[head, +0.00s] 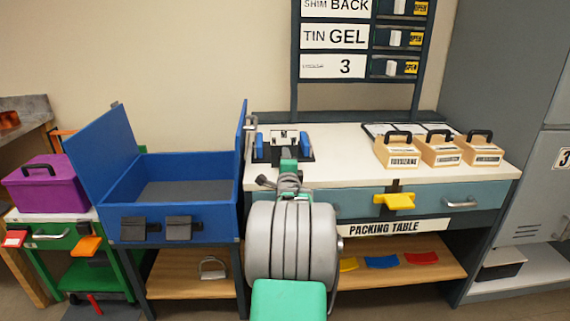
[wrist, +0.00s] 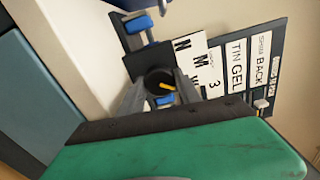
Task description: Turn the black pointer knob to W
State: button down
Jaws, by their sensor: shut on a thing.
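The black knob (wrist: 153,77) with a yellow pointer mark shows in the wrist view. My gripper (wrist: 160,84) is shut on it, with a grey finger on either side. The yellow mark lies to the right in the picture, on the side of the white letter plate (wrist: 194,50). The plate carries N, M and a partly hidden W; I cannot tell exactly which letter the mark meets. In the head view my gripper (head: 289,166) is at the front of the fixture with blue blocks (head: 308,144); my arm hides the knob there.
The fixture stands on the white packing table (head: 345,170). Several wooden boxes with black handles (head: 442,153) stand at its right. An open blue chest (head: 185,165) is close on the left. A sign board (head: 334,37) rises behind. The tabletop between fixture and boxes is clear.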

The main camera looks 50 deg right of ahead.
jog(key=m, duration=0.4)
jog(key=shift+m+b, duration=0.35)
jog(key=shift+m, duration=0.05)
dwell(0.4)
jog(key=c, duration=0.8)
grip_release()
jog(key=shift+c, duration=0.2)
jog(key=p+v, duration=0.1)
jog(key=v, duration=0.7)
